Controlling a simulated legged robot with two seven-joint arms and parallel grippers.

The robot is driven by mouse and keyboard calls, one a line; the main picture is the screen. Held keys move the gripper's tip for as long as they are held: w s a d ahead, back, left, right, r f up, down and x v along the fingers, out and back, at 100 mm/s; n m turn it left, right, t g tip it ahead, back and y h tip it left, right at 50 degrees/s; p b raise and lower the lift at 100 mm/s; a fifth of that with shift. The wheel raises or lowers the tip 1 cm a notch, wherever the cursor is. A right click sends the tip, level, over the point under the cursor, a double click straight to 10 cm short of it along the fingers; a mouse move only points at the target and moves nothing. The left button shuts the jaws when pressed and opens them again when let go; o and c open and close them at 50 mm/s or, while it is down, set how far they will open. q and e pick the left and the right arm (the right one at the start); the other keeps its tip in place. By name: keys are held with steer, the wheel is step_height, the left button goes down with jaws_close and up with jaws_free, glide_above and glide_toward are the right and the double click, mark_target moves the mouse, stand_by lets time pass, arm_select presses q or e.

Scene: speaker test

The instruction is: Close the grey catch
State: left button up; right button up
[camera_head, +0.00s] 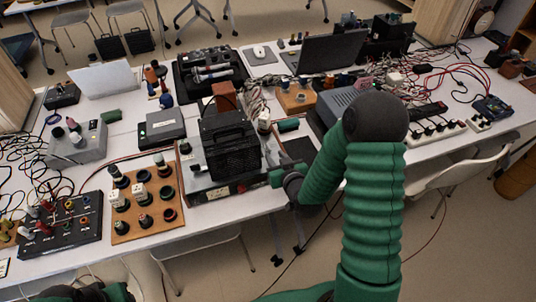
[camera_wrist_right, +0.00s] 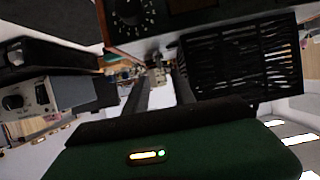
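I cannot make out the grey catch for certain in either view. A black ribbed speaker box (camera_head: 232,150) stands on a grey unit (camera_head: 205,188) at the table's front edge. The ribbed box also shows at the upper right of the wrist view (camera_wrist_right: 240,60). My right gripper (camera_head: 274,178) is at the right front corner of the unit, its fingers small and partly hidden. In the wrist view its two dark fingers (camera_wrist_right: 160,85) stand apart with pale background between them. Part of my left arm shows at the bottom left; its fingers cannot be made out.
A wooden board with several round sockets (camera_head: 146,200) and a black panel with knobs (camera_head: 60,228) lie to the left. A dark grey case (camera_head: 343,102) stands behind my right arm, near a laptop (camera_head: 325,52). Cables clutter the table; a white chair (camera_head: 462,172) is at right.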

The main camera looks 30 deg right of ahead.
mark_target(269, 147)
steer(key=x, duration=0.8)
steer(key=shift+w+d+f, duration=0.1)
steer(key=shift+w+d, duration=0.1)
steer(key=shift+w, duration=0.1)
jaws_close()
